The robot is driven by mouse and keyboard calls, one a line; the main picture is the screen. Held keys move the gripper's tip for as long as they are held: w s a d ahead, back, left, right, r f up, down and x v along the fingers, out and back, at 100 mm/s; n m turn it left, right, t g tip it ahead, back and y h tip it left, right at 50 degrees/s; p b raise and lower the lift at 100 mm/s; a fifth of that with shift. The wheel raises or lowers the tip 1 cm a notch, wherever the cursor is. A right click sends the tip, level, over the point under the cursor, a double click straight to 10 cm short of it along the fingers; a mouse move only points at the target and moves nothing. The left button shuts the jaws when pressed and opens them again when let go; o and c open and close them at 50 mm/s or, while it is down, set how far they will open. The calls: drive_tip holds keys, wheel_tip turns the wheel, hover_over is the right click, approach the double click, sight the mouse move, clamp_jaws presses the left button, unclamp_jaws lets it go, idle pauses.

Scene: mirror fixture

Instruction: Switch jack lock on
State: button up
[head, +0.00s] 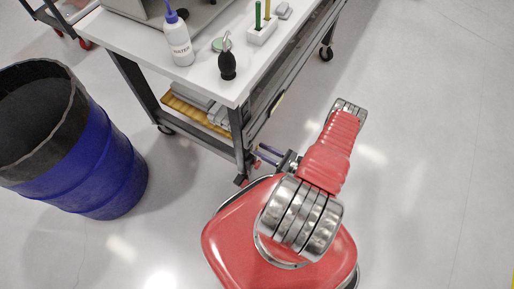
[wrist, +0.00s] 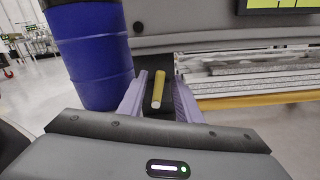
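My gripper (wrist: 160,80) is open. Its two purple fingers lie either side of a short yellow cylindrical handle (wrist: 158,89), with a visible gap on both sides. The handle stands out in front of a dark upright post of the cart. I take it for the jack lock, but cannot tell for sure. In the head view my gripper (head: 259,153) is low beside the near leg of the cart (head: 234,92). The handle is not visible there.
A blue barrel (head: 85,165) stands left of the cart and also shows in the wrist view (wrist: 93,50). A white bottle (head: 180,42) and a black bulb (head: 227,66) stand on the cart top. The lower shelf holds grey stock (wrist: 245,75). Floor to the right is clear.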

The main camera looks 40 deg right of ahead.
sight(257, 148)
drive_tip(key=shift+x, duration=1.6)
drive_tip(key=shift+c, duration=0.4)
clamp_jaws()
